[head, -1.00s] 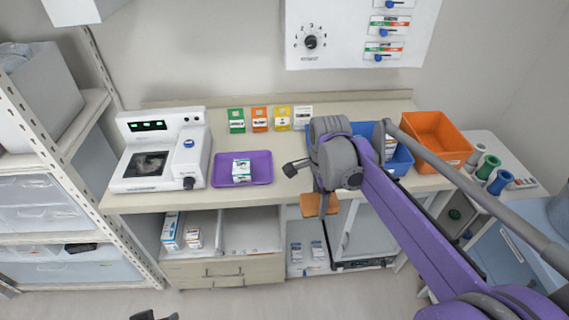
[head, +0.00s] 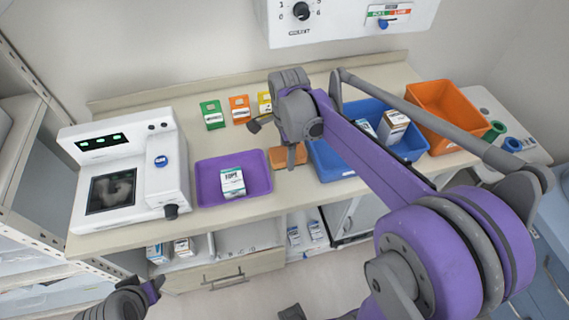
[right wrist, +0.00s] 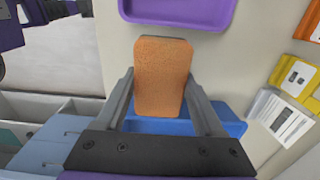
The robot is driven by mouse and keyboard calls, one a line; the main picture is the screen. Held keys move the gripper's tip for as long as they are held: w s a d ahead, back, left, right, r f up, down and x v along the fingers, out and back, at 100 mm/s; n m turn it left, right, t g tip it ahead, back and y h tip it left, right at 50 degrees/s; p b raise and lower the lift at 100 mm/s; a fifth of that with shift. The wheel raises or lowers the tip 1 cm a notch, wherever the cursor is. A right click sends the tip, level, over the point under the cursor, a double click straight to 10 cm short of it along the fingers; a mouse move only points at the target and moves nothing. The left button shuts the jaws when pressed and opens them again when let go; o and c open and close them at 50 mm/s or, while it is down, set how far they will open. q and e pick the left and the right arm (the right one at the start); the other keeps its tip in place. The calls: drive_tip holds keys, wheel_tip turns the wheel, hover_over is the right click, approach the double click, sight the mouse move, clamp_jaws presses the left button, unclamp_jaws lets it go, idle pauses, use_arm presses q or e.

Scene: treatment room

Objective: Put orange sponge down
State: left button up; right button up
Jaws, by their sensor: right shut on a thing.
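The orange sponge (head: 279,157) is above or on the counter, between the purple tray and the blue bin; I cannot tell whether it touches the counter. My right gripper (head: 291,154) is over it and partly hides it. In the right wrist view the sponge (right wrist: 163,75) sits between the two fingers of my right gripper (right wrist: 162,88), which is shut on it. My left gripper (head: 128,298) is low at the left, apart from the counter; its jaws do not show clearly.
The purple tray (head: 207,192) with a small box (head: 232,182) lies left of the sponge. A blue bin (head: 327,163) holding boxes and an orange bin (head: 444,101) are to the right. A white device (head: 125,170) stands far left. Coloured cards (head: 212,115) stand behind on the counter (head: 180,118).

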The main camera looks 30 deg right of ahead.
sight(287, 173)
wheel_tip(287, 173, down, 2)
drive_tip(key=shift+f, duration=2.15)
drive_tip(key=shift+f, duration=0.1)
drive_tip(key=o, duration=1)
drive_tip(key=shift+f+b, duration=0.1)
drive_tip(key=shift+b, duration=0.2)
drive_tip(key=o, duration=0.4)
drive_tip(key=shift+o, duration=0.2)
